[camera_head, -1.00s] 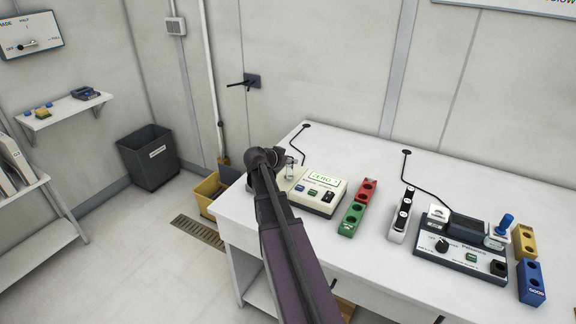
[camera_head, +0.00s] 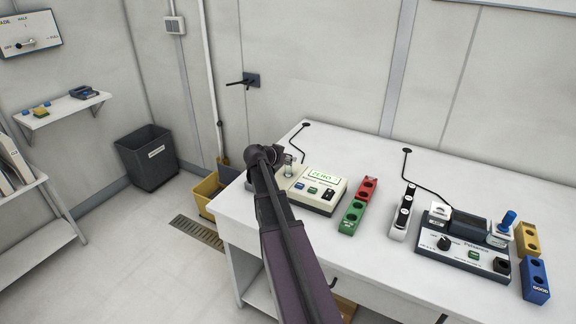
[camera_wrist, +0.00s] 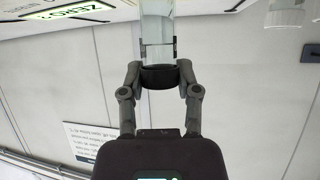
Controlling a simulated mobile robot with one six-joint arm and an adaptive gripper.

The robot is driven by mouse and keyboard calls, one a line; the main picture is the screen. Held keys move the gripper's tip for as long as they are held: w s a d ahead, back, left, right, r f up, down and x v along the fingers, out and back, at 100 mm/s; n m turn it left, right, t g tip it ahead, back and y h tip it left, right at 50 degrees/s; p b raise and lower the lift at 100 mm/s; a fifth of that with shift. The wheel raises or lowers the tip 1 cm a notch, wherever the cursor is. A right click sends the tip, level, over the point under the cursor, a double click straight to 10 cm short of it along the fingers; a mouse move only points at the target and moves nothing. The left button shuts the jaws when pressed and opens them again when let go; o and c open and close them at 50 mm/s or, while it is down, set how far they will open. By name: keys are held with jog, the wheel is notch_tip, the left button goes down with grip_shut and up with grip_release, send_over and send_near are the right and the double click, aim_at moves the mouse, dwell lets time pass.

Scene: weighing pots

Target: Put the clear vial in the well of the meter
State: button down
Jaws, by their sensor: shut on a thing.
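The clear vial (camera_wrist: 156,18) is held in my gripper (camera_wrist: 158,48), with a finger on each side of it. A black band, seemingly its cap, lies between the fingers. The vial's far end runs out of the wrist view. In the head view my gripper (camera_head: 277,157) is at the left end of the bench, and the vial (camera_head: 288,166) shows small beside it. The cream meter (camera_head: 318,193) is just right of it, with a lit green display. The display also shows upside down in the wrist view (camera_wrist: 66,12).
A red and green block (camera_head: 356,207) with holes stands right of the meter. A white rack (camera_head: 402,214), a grey device (camera_head: 463,244), and yellow (camera_head: 527,240) and blue (camera_head: 535,281) blocks stand farther right. A yellow bin (camera_head: 206,190) is on the floor at left.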

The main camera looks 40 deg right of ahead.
jog(key=shift+f+b, duration=0.5)
jog(key=shift+f, duration=0.35)
jog(key=shift+f, duration=0.2)
jog(key=shift+c, duration=1.6)
grip_release()
jog(key=shift+r, duration=0.1)
jog(key=shift+r, duration=0.1)
jog(key=shift+r, duration=0.15)
jog(key=p+v, duration=0.5)
jog(key=v, duration=0.7)
jog(key=shift+p, duration=0.4)
jog(key=shift+a, duration=0.1)
